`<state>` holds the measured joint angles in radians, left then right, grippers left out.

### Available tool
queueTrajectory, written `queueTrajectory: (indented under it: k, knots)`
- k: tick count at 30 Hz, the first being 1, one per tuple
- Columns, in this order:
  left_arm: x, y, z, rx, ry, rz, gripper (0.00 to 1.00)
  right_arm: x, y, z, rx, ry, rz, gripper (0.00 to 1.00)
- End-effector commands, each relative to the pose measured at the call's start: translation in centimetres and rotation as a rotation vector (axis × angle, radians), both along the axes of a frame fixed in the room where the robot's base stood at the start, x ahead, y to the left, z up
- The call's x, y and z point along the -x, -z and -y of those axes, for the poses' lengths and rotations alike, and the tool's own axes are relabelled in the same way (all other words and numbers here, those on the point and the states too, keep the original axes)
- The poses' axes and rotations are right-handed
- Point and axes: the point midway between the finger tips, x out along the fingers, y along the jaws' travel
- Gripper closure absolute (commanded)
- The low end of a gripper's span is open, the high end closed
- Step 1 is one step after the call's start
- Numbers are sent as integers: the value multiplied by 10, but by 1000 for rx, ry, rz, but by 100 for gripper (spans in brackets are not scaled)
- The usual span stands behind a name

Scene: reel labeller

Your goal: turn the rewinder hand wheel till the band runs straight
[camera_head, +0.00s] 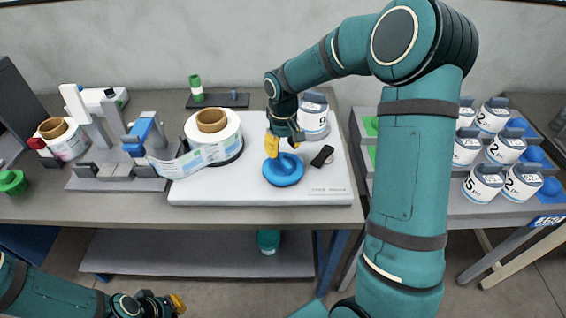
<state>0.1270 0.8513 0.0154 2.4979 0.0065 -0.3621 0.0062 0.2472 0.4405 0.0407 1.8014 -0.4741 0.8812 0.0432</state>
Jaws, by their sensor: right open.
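A blue hand wheel (284,174) lies on the white base plate (335,196) at the middle of the table. My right gripper (283,143), with yellow fingertips, points down at the back edge of the wheel; it is open. I cannot tell whether it touches the wheel. A white label band (190,161) runs in a slack curve from the left unit to a roll with a brown core (211,121) on the plate. My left gripper (174,302) is low at the bottom left, away from the table; its jaws are too small to read.
A black piece (322,156) and a labelled tub (314,117) are right of the wheel. A reel (62,140) and grey unit (112,171) stand left. Several labelled tubs fill the right rack (462,205). My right arm hides part of the table's right side.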

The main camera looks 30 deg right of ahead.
Motion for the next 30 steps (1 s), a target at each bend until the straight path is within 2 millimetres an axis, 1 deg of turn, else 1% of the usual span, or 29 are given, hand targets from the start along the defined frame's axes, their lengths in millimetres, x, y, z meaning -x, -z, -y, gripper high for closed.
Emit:
queueTrajectory:
  k: [1, 3, 9, 15, 22, 23, 24, 26, 27, 28, 30]
  knots:
    - [1, 3, 0, 0, 1, -2, 100, 1, 12, 0, -2, 0, -4, 52]
    - [1, 4, 0, 0, 2, -2, 100, 1, 25, 0, -2, 0, -4, 52]
    - [3, 8, 0, 2, 4, -6, 100, 0, 50, 0, -1, 0, -2, 52]
    - [3, 9, 0, 2, 5, -7, 100, 0, 58, 0, -1, 0, 0, 52]
    - [3, 9, 1, 2, 5, -7, 100, 0, 59, 0, -1, 0, 0, 52]
    - [3, 9, 1, 2, 5, -7, 100, 0, 59, 0, -1, 0, 0, 49]
    - [3, 9, 1, 2, 5, -7, 100, 0, 59, 0, -1, 0, 0, 63]
    - [3, 9, 0, 2, 5, -7, 100, 0, 59, 0, -1, 0, 0, 84]
    - [3, 9, 0, 2, 5, -7, 100, 0, 59, 0, -1, 0, 0, 98]
    - [3, 9, 0, 2, 5, -7, 100, 0, 59, 0, -1, 0, 0, 100]
    - [3, 9, 0, 2, 5, -7, 100, 0, 59, 0, -1, 0, 0, 100]
